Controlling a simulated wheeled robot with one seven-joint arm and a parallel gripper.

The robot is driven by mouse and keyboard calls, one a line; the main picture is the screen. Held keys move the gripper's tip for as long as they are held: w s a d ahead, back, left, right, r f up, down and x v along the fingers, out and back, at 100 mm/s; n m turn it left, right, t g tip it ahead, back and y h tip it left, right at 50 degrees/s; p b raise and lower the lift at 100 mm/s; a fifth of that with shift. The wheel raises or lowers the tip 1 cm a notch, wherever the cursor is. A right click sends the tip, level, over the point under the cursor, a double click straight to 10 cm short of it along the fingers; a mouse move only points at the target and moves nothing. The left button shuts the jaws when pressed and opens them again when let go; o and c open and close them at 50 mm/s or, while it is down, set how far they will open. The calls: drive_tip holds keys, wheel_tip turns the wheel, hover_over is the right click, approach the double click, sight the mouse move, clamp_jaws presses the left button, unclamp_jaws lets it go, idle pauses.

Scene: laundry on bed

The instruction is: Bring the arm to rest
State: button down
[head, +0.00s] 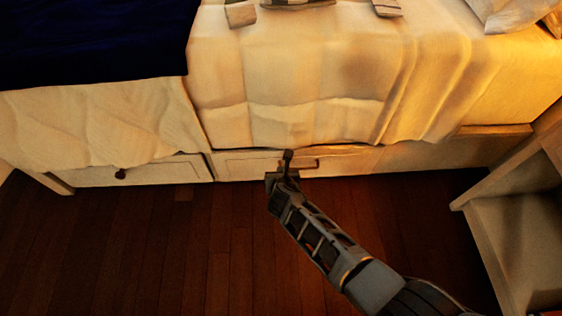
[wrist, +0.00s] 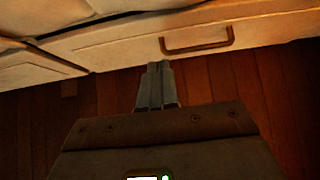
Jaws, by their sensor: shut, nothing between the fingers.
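My arm reaches from the lower right of the head view toward the bed. My gripper (head: 287,156) is at its end, in front of the drawer (head: 240,164) under the bed. The fingers are shut with nothing between them. In the wrist view my gripper (wrist: 159,66) points toward the drawer, just below and left of its handle (wrist: 197,40). I cannot tell whether the fingertips touch the drawer front.
The bed (head: 290,60) has a cream cover, a dark blue blanket (head: 90,40) at left and folded cloth pieces along its top. Another drawer (head: 150,172) is at left. A pale shelf unit (head: 510,230) stands at right. The wooden floor (head: 140,250) is clear at left.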

drive_tip(key=shift+p+v, duration=0.5)
drive_tip(key=shift+v, duration=0.65)
drive_tip(key=s+m+y, duration=0.3)
drive_tip(key=s+m, duration=0.7)
drive_tip(key=s, duration=0.7)
drive_tip(key=s+d+r+m+t, duration=0.1)
drive_tip(key=s+d+r+m, duration=0.25)
drive_tip(key=s+m, duration=0.3)
drive_tip(key=s+d+r+m+t, duration=0.1)
drive_tip(key=s+d+r+m, duration=0.1)
drive_tip(key=s+r+m, duration=0.45)
drive_tip(key=s+d+r+m+t+h, duration=0.1)
drive_tip(key=s+d+r+m, duration=0.3)
drive_tip(key=r, duration=0.4)
drive_tip(key=s+d+r+m+t+h, duration=0.1)
drive_tip(key=s+d+r+m, duration=0.35)
drive_tip(key=r, duration=0.35)
drive_tip(key=s+d+r+m+t+h, duration=0.1)
drive_tip(key=s+d+r+m, duration=0.3)
drive_tip(key=r, duration=0.5)
wheel_tip(320, 180, up, 20)
drive_tip(key=s+p, duration=0.1)
drive_tip(key=p, duration=1.8)
drive_tip(key=shift+a, duration=0.3)
